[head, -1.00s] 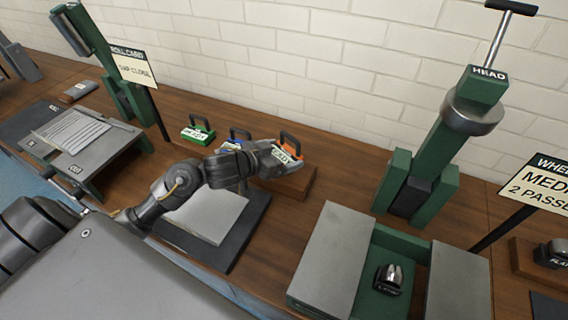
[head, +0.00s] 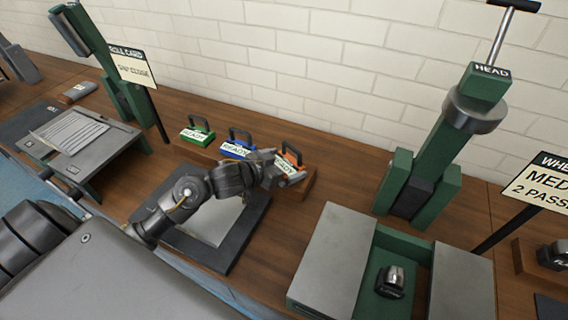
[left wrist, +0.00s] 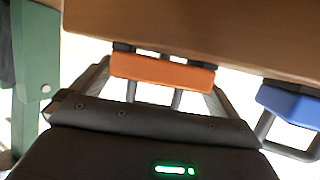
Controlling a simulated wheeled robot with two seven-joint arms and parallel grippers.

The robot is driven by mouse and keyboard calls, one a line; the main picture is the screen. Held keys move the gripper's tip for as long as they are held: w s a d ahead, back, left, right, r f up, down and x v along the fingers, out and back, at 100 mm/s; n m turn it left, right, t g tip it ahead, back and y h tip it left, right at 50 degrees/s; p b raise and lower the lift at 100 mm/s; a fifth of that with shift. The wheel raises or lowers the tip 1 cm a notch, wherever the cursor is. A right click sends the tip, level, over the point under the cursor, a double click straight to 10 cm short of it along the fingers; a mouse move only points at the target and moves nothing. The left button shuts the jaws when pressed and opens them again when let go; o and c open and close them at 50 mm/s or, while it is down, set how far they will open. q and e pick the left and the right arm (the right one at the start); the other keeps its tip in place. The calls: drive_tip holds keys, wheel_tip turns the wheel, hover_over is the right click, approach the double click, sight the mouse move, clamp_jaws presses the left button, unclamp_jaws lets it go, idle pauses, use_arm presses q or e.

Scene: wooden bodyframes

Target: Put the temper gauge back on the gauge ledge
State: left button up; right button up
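Three gauges with dark arched handles and READY labels stand in a row on a wooden ledge (head: 306,188): a green one (head: 196,133), a blue one (head: 238,148) and an orange one (head: 291,160). I cannot tell which is the temper gauge by name. My left gripper (head: 283,168) is at the orange gauge, its fingers spread on either side of it. In the left wrist view the orange gauge (left wrist: 162,72) lies between the fingers, against the ledge (left wrist: 190,25), with gaps beside its handle legs. The blue gauge (left wrist: 292,104) is beside it. My right gripper is not in view.
A dark mat with a grey plate (head: 215,222) lies in front of the ledge. A green press (head: 440,150) and a grey-green fixture (head: 335,265) stand to the right. A grey slanted stand (head: 85,145) and a sign (head: 133,66) are at left.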

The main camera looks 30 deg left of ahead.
use_arm(q)
drive_tip(key=shift+r, duration=0.25)
drive_tip(key=v, duration=1.2)
drive_tip(key=shift+p, duration=0.35)
